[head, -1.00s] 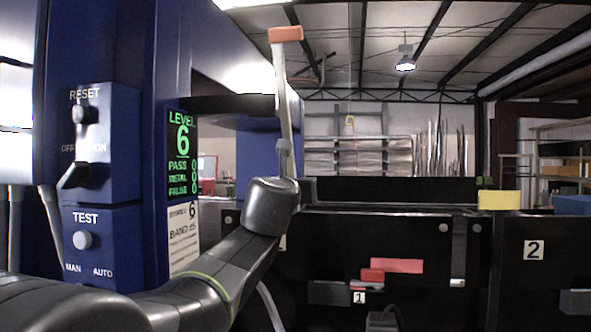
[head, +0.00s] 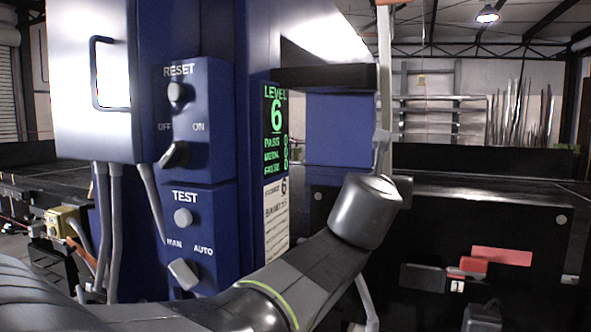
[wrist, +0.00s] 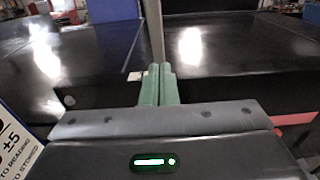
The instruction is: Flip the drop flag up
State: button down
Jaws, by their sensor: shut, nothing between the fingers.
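A tall pale post (head: 385,70) with an orange end (head: 392,2), which looks like the drop flag, stands nearly upright beyond my wrist in the head view. The orange end is cut by the top edge. My gripper (wrist: 160,76) shows in the wrist view with its green fingers shut together and nothing between them. The post (wrist: 156,30) rises just beyond the fingertips; I cannot tell whether they touch it. In the head view my wrist hides the post's lower end and most of the gripper.
A blue control cabinet (head: 215,120) with RESET and TEST controls stands left of my arm. A green LEVEL 6 display (head: 276,125) is beside it. A dark panel (head: 480,225) with a red bar (head: 502,256) and a 1 label (head: 457,286) is at right.

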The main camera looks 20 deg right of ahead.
aim_at(388, 163)
jog(key=r+x, duration=0.1)
jog(key=x, duration=0.3)
jog(key=r+p+x, duration=0.1)
jog(key=x, duration=0.7)
jog(key=shift+w+d+r+p, duration=0.1)
jog(key=shift+w+r+p, duration=0.05)
jog(key=shift+r+p, duration=0.25)
jog(key=shift+d, duration=0.1)
